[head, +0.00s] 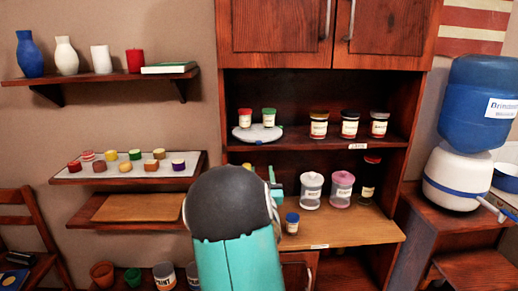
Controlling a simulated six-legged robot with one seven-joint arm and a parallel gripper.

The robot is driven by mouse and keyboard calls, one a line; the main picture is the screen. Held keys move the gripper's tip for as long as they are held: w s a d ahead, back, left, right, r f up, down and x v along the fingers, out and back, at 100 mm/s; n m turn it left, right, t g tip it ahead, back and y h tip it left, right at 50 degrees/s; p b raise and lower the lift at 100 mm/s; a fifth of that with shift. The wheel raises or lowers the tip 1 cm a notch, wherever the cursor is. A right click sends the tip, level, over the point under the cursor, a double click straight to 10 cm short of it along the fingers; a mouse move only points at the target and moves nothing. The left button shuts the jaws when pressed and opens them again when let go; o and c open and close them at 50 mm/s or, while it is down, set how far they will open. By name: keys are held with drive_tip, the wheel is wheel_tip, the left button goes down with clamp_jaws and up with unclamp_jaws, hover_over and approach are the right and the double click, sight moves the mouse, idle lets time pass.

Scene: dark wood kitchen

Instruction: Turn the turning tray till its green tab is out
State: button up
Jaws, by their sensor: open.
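The turning tray (244,132) is a pale round disc on the upper cupboard shelf, at its left end. A red-lidded jar (245,118) and a green-lidded jar (268,117) stand on it. A small dark spot shows at its front rim; I cannot make out a green tab. My gripper (277,183) shows only partly, as teal pieces past the dark round joint of my arm. It is open, below the tray and in front of the cupboard, apart from the tray. My arm hides the rest of it.
Several dark-lidded jars (349,125) stand right of the tray on the same shelf. On the counter (350,232) are a grey jar (311,190), a pink jar (341,188), a dark bottle (368,180) and a blue-lidded jar (292,223). A water dispenser (460,175) stands at right.

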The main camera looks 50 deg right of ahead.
sight(259, 143)
drive_tip(key=x, duration=1.2)
clamp_jaws()
